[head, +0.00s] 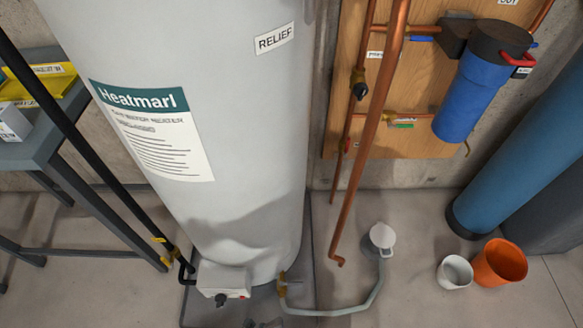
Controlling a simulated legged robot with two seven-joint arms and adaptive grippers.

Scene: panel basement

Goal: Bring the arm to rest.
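Neither of my grippers shows in the head view, and I see no part of either arm clearly. A large grey water heater (240,150) stands upright in the left middle. It has a green and white label (155,130) and a "RELIEF" tag (274,38). A soft shadow lies across its lower front. A grey control box (222,280) with a dark knob is at its base.
A grey table (50,150) with a yellow tray (38,82) stands at left. Copper pipes (368,140) and a blue filter housing (472,95) are on a wooden panel (425,90). A blue cylinder (520,150), white cup (455,271) and orange bucket (500,263) stand at right.

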